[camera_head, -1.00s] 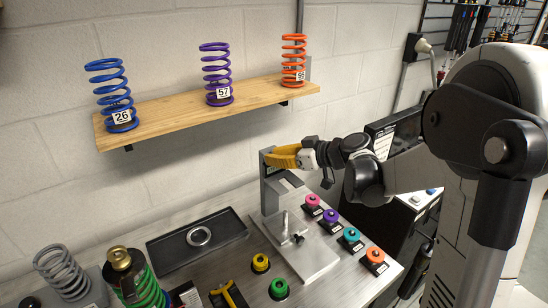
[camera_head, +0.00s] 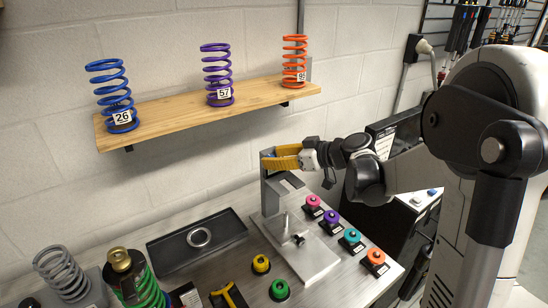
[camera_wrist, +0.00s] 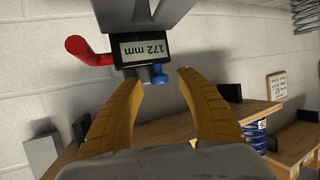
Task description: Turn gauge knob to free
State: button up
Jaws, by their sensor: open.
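A small blue knob (camera_wrist: 160,77) sticks out below the display. A red lever (camera_wrist: 88,52) sticks out at the display's left side. I see no marking that tells the knob's setting. My gripper (camera_wrist: 158,84) is open, its yellow fingers on either side of the blue knob, with visible gaps. In the head view my gripper (camera_head: 281,157) is at the top of the grey stand (camera_head: 270,192), and its fingers hide most of the gauge.
The wooden shelf (camera_head: 180,108) with blue, purple and orange springs is on the wall above. A black tray (camera_head: 225,232) with a ring lies left of the stand. Several coloured pieces, such as the pink one (camera_head: 312,201), stand to its right.

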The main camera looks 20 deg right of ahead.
jog(key=v, duration=1.2)
jog(key=s+a+f+m+g+h+b, duration=0.25)
jog(key=s+a+f, duration=0.25)
jog(key=s+a, duration=0.35)
jog(key=s+f+m+h, duration=0.2)
jog(key=s+f+h, duration=0.1)
jog(key=s, duration=0.3)
jog(key=s+f+m+h+b, duration=0.1)
jog(key=s+f+m+h, duration=0.2)
jog(key=s, duration=0.3)
jog(key=shift+s+d+m, duration=0.25)
jog(key=shift+s+m, duration=0.1)
jog(key=shift+o, duration=0.2)
jog(key=shift+w+g, duration=0.1)
jog(key=shift+g, duration=0.15)
